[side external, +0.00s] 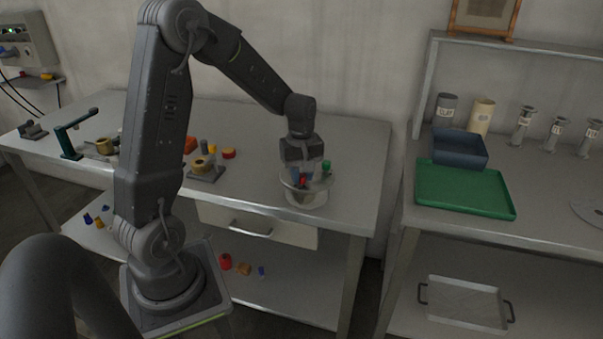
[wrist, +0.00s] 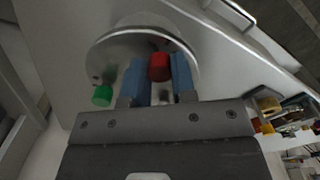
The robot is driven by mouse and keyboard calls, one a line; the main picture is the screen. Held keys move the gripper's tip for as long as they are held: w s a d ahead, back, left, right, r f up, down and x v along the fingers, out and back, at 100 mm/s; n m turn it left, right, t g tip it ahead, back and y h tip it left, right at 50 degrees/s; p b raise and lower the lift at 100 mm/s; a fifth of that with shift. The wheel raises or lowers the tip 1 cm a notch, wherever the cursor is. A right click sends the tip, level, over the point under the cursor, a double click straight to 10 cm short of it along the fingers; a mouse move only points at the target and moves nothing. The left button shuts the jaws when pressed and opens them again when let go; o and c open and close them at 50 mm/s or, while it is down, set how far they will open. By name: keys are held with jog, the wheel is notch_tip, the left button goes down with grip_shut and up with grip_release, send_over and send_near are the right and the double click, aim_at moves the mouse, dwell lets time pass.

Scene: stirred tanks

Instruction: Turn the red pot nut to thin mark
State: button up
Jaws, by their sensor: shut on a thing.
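The red pot nut (wrist: 159,67) sits on the round metal pot (wrist: 118,37) and lies between the two blue fingertips of my gripper (wrist: 160,80) in the wrist view. The gripper is shut on the nut. In the side view the red nut (side external: 302,181) shows small under my gripper (side external: 305,178), at the top of the pot (side external: 307,197). A green knob (wrist: 102,96) is at the pot's edge, left of the fingers in the wrist view; it also shows in the side view (side external: 326,166). I cannot make out the thin mark.
The pot stands near the right end of the grey workbench (side external: 350,150). A fixture with a brass ring (side external: 203,165) and small coloured parts are farther left. A green tray (side external: 465,190) and a blue bin (side external: 460,148) are on the right table. Bench around the pot's right is clear.

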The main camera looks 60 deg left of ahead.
jog(key=m, duration=1)
dwell(0.7)
jog(key=o, duration=0.9)
